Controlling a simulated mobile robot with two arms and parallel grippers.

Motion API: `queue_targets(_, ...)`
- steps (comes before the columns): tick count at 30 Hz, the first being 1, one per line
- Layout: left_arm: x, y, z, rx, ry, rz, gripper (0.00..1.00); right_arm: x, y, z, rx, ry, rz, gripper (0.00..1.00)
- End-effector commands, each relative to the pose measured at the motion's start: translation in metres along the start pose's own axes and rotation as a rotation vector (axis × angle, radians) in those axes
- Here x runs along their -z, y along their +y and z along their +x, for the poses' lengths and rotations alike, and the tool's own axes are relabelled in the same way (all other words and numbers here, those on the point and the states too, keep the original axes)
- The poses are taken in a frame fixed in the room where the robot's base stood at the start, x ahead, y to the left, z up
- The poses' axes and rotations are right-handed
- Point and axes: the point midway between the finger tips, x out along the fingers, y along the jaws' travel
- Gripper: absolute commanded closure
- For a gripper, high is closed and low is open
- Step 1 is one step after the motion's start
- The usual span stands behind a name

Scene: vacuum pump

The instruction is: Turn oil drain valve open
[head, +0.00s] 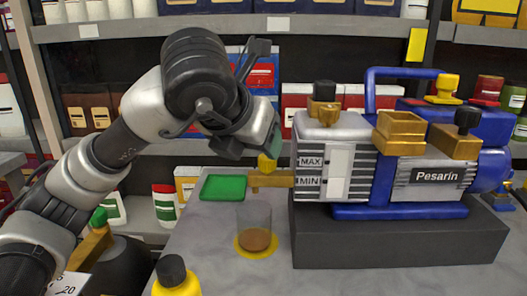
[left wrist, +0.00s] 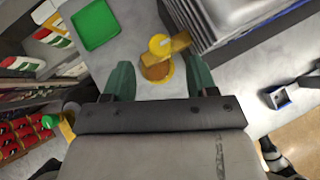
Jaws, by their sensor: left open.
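The vacuum pump (head: 390,165) is blue and grey, with a MAX/MIN sight window on its left end. Its oil drain valve is a brass spout (head: 268,180) with a yellow knob (head: 266,163), sticking out to the left; the knob also shows in the left wrist view (left wrist: 159,44). A clear cup (head: 254,218) with brown content stands below the spout on a yellow disc. My left gripper (left wrist: 160,74) is open and empty, pointing down at the valve. In the wrist view its green fingers are apart, with the knob just beyond the gap between them. My right gripper is not clearly in view.
The pump stands on a dark block (head: 400,242) on a grey table. A green tray (head: 223,188) lies behind the cup, left of the valve. A yellow bottle with a black cap (head: 172,270) stands in front. Stocked shelves fill the background.

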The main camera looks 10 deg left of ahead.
Motion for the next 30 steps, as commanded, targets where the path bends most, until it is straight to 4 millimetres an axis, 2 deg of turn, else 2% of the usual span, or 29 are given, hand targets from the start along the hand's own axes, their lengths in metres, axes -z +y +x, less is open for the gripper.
queue_targets(3, -0.001, 0.000, -0.023, 0.001, -0.003, 0.000, 0.42, -0.002, 0.000, 0.004, 0.000, 0.000, 0.000, 0.04)
queue_targets(9, 0.000, 0.000, -0.043, 0.001, -0.001, -0.001, 0.42, -0.004, -0.001, 0.009, 0.001, -0.003, -0.002, 0.04)
queue_targets(21, -0.002, 0.000, -0.048, 0.000, 0.000, -0.001, 0.42, -0.001, -0.001, 0.007, 0.001, 0.002, -0.001, 0.04)
queue_targets(26, -0.027, 0.000, -0.072, 0.001, 0.000, -0.001, 0.42, -0.004, -0.001, -0.003, 0.003, -0.014, -0.003, 0.04)
queue_targets(30, -0.064, 0.000, -0.109, 0.001, 0.000, -0.001, 0.42, -0.016, -0.001, -0.015, 0.005, -0.037, -0.006, 0.04)
